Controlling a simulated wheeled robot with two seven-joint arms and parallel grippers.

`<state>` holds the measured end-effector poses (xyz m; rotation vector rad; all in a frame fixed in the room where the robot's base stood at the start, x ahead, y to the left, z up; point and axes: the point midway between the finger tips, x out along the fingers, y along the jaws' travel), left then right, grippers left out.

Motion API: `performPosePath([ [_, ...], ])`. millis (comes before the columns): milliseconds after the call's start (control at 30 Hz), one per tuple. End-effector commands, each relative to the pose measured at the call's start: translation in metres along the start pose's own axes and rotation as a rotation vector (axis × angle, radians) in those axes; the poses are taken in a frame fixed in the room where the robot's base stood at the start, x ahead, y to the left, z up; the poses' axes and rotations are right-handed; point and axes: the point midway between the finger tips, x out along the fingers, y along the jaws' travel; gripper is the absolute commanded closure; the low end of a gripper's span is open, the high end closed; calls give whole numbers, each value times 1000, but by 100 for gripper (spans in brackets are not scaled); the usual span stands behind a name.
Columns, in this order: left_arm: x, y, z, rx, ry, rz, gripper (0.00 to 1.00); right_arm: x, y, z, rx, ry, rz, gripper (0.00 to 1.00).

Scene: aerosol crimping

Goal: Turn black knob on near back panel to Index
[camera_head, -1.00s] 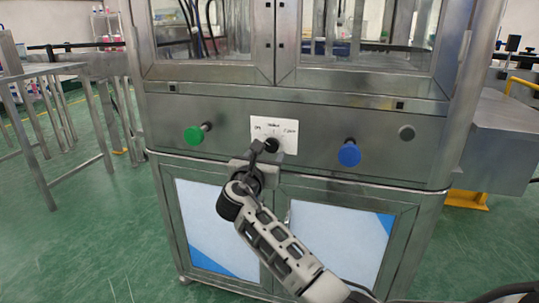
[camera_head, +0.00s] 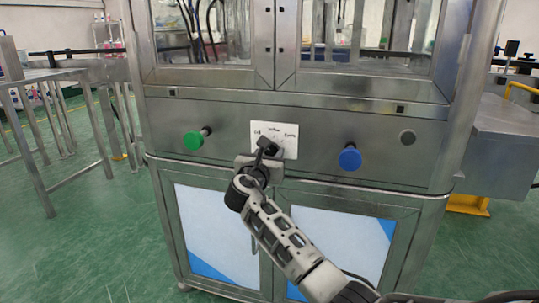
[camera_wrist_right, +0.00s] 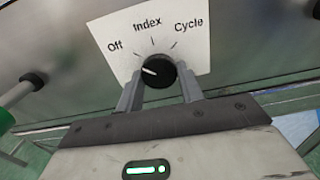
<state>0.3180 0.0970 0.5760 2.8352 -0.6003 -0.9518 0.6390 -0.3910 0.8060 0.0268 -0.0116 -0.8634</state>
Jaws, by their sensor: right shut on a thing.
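The black knob (camera_wrist_right: 156,71) sits on a white label plate (camera_wrist_right: 146,22) marked Off, Index and Cycle, on the steel cabinet's front panel. Its white pointer line points left in the right wrist view, toward the Off side and away from the Index tick. My right gripper (camera_wrist_right: 160,86) has one finger on each side of the knob and is shut on it. In the head view my right gripper (camera_head: 268,145) covers most of the knob, and the label plate (camera_head: 288,130) shows around it. My left gripper is not in view.
A green button (camera_head: 193,141) sticks out left of the label, and a blue button (camera_head: 349,158) sticks out to the right. Glass doors are above and panelled doors below.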

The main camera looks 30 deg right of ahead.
Motion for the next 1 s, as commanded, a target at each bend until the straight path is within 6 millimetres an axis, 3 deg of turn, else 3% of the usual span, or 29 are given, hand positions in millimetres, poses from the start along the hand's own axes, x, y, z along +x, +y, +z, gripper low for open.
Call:
performPosePath([
  [367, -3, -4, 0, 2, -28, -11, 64, 0, 1, 1, 145, 0, -1, 86],
  [1000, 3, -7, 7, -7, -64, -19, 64, 0, 2, 0, 682, -1, -1, 86],
])
